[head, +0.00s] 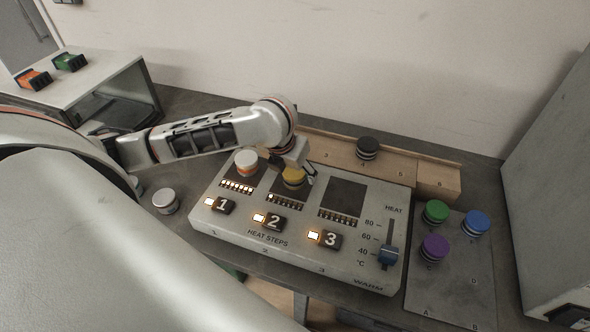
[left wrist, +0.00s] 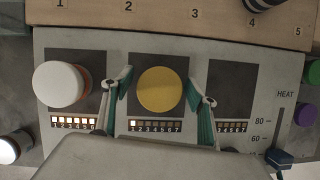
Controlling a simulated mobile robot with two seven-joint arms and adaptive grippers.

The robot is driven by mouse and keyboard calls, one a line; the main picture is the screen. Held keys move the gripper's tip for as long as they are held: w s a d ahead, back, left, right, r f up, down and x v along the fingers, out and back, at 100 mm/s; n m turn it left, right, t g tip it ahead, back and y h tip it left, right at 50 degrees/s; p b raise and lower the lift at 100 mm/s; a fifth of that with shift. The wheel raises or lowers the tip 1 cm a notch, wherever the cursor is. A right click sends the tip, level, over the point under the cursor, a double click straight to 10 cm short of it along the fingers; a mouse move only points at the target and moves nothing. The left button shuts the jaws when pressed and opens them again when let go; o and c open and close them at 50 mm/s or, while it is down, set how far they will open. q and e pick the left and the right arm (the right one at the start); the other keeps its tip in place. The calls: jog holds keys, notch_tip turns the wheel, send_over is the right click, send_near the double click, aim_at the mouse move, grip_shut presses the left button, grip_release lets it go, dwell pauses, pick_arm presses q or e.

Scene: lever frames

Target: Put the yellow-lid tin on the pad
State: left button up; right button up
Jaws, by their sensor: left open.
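The yellow-lid tin (head: 293,178) stands on the middle dark pad (left wrist: 178,62) of the heat panel (head: 352,277), by the switch marked 2. In the left wrist view the yellow lid (left wrist: 159,90) lies between my left gripper's spread fingers, with a gap on each side. My left gripper (head: 297,172) is open around the tin. Its wrist partly hides the tin and pad in the head view. The first lamp in the middle pad's strip is lit. My right gripper is not in view.
A white-lid tin (head: 246,162) stands on the left pad; the right pad (head: 345,196) is bare. A black-lid tin (head: 368,148) stands on the wooden rack behind. Green (head: 436,211), blue (head: 475,222) and purple (head: 434,247) tins stand at right, and a pale tin (head: 166,201) at left.

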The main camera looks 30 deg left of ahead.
pick_arm(q)
jog(key=v, duration=1.2)
jog(key=shift+r, duration=0.25)
jog(key=shift+d, duration=0.1)
